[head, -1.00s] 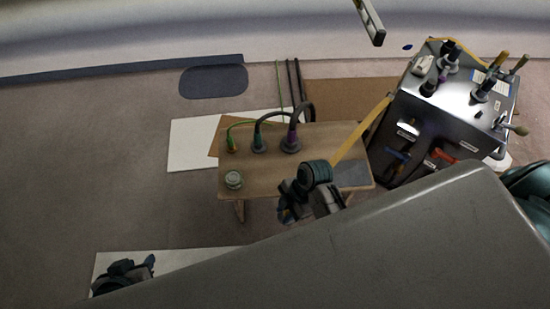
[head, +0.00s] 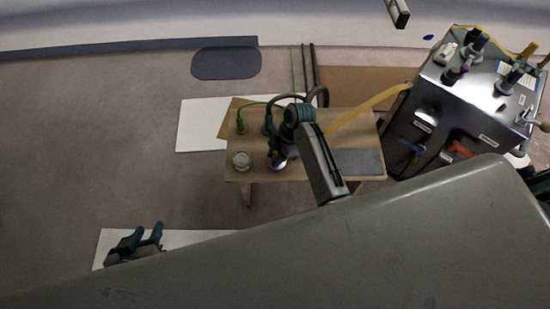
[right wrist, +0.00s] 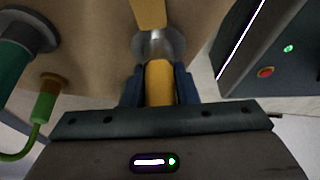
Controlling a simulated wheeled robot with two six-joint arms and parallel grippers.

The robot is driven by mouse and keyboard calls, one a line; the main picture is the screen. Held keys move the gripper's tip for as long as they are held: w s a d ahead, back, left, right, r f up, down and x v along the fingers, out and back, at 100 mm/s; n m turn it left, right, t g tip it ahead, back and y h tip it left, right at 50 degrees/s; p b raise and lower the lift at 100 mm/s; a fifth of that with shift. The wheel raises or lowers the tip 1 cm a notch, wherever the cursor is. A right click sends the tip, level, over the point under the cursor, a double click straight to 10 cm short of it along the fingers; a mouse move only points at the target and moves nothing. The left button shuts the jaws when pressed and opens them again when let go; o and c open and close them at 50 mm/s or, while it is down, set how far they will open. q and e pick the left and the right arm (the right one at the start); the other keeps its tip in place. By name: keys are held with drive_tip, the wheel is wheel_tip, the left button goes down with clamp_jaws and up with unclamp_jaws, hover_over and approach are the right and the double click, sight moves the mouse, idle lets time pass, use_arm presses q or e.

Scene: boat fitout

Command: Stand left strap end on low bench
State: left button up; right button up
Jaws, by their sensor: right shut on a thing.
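The low bench (head: 365,138) stands in the middle of the head view. In the right wrist view my right gripper (right wrist: 159,88) is shut on the yellow strap end (right wrist: 159,78), which has a round silver foot (right wrist: 160,46) beyond the fingers. The foot is close to the wood; I cannot tell whether it touches. The yellow strap (head: 368,109) runs from the bench up to the metal console. My left gripper (head: 143,238) is open and empty, low on the left, away from the bench.
A green plug (head: 240,126) and dark cable plugs stand along the bench's back left. A pale round jar (head: 241,160) is at its front left, close to my right gripper. A grey mat (head: 358,162) covers the right end. The metal console (head: 440,110) stands to the right.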

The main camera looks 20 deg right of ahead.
drive_tip(key=shift+f, duration=0.55)
use_arm(q)
drive_tip(key=shift+w+r+t, duration=0.3)
drive_tip(key=shift+w, duration=0.1)
use_arm(e)
drive_tip(key=o, duration=1)
drive_tip(key=shift+f, duration=0.1)
